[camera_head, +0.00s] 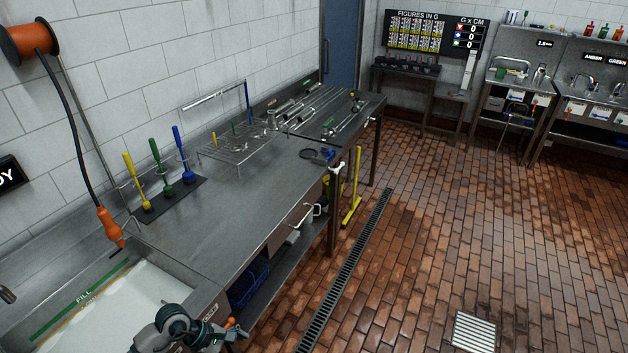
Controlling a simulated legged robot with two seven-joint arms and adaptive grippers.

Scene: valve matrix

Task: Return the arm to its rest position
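A dark, jointed part of my arm (182,328) with grey-green rings shows at the bottom edge, left of centre. It is in front of the near corner of the steel bench, by the sink. I cannot make out separate fingertips there, and nothing is clearly held. No second gripper shows in the view.
The steel bench (225,205) runs along the white wall and carries yellow, green and blue upright tools (160,172) and a wire rack (237,143).

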